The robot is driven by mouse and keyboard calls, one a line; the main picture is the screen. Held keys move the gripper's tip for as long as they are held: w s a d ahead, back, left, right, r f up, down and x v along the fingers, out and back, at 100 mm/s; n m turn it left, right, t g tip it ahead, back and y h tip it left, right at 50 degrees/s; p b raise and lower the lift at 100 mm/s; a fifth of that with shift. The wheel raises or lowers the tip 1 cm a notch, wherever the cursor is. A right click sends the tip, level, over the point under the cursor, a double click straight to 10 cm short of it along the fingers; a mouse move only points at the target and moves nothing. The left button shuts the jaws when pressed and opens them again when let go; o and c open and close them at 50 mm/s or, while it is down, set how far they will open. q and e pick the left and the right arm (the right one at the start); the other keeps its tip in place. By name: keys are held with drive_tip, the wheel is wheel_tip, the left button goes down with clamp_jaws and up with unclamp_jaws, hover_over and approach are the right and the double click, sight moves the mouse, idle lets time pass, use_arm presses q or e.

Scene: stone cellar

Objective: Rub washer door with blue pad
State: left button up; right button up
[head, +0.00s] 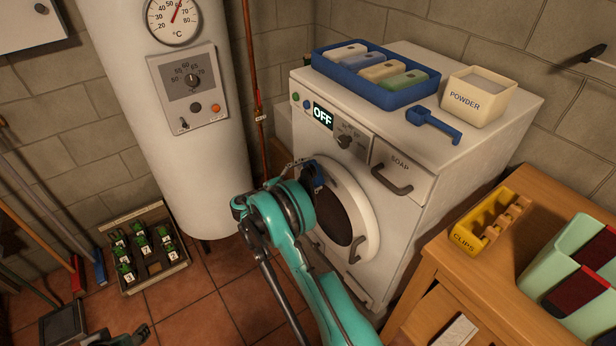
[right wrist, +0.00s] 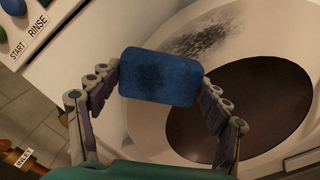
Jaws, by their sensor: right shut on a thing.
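The white washer (head: 400,190) has a round door with a pale ring (head: 366,208) and dark glass (head: 338,215); the door is closed. In the right wrist view, a dark sooty smudge (right wrist: 208,38) marks the door ring (right wrist: 262,42). My right gripper (right wrist: 160,82) is shut on the blue pad (right wrist: 150,68), which has a dark smear on its face. The pad is by the upper left of the ring; contact cannot be told. In the head view my right arm hides much of the pad (head: 311,176). My left gripper (head: 130,338) shows only partly at the bottom edge.
On the washer top are a blue tray (head: 378,92), a blue scoop (head: 433,124) and a powder box (head: 480,95). A wooden table (head: 500,270) with a clips box (head: 484,226) stands right. A water heater (head: 170,110) stands left. A door handle (head: 355,250) sticks out.

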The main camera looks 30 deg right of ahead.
sight(340, 188)
drive_tip(key=shift+d, duration=0.55)
drive_tip(key=shift+s+d, duration=0.2)
drive_tip(key=shift+s, duration=1.8)
drive_tip(key=shift+s+d, duration=0.25)
drive_tip(key=shift+s, duration=1.8)
drive_tip(key=shift+s+d, duration=0.2)
drive_tip(key=shift+s, duration=1.8)
drive_tip(key=shift+c, duration=0.4)
drive_tip(key=shift+w+a+r, duration=0.1)
drive_tip(key=shift+w, duration=0.9)
drive_tip(key=shift+c, duration=1.1)
drive_tip(key=shift+w+a, duration=0.2)
drive_tip(key=shift+w, duration=2.4)
drive_tip(key=shift+w+a, duration=0.2)
drive_tip(key=shift+w, duration=2.35)
drive_tip(key=shift+s+a, duration=0.15)
drive_tip(key=shift+a, duration=1.35)
drive_tip(key=shift+s+a, duration=0.15)
drive_tip(key=shift+a, duration=1.35)
